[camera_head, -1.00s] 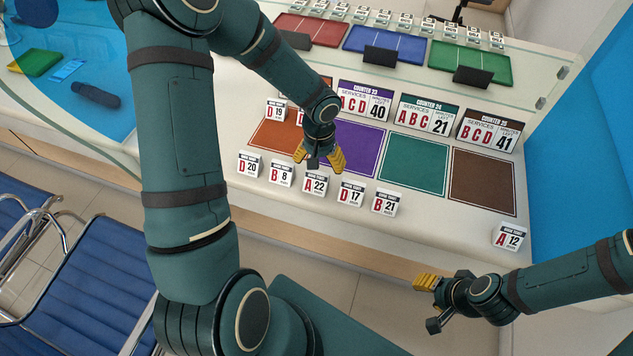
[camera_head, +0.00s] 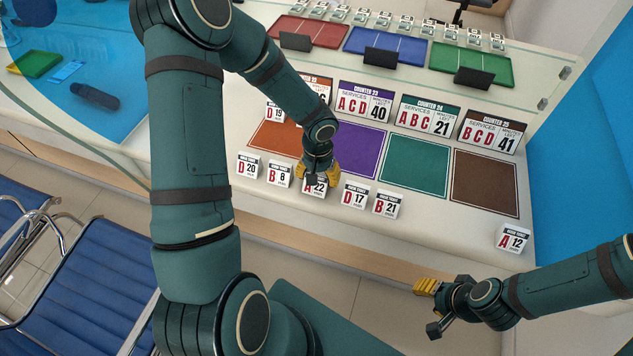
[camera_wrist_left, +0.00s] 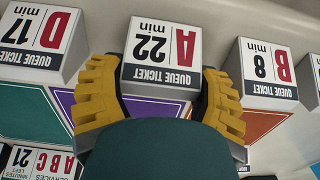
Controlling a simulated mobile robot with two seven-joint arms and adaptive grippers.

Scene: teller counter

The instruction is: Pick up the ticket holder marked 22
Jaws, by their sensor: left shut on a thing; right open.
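The ticket holder marked A 22 (camera_head: 315,190) is a small white block with a dark header, in the front row on the counter. My left gripper (camera_head: 318,177) is over it and shut on it. In the left wrist view the holder (camera_wrist_left: 160,50) appears upside down, with the yellow fingers of the gripper (camera_wrist_left: 158,92) on both its sides. Part of the holder is hidden by the gripper in the head view. My right gripper (camera_head: 428,306) is open and empty, in front of the counter at the lower right.
Holders D 20 (camera_head: 248,166) and B 8 (camera_head: 279,174) stand left of it, D 17 (camera_head: 354,195) and B 21 (camera_head: 387,204) right. A 12 (camera_head: 512,239) is far right. Coloured mats, such as the teal one (camera_head: 414,166), and counter signs (camera_head: 428,116) lie behind. A glass screen crosses further back.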

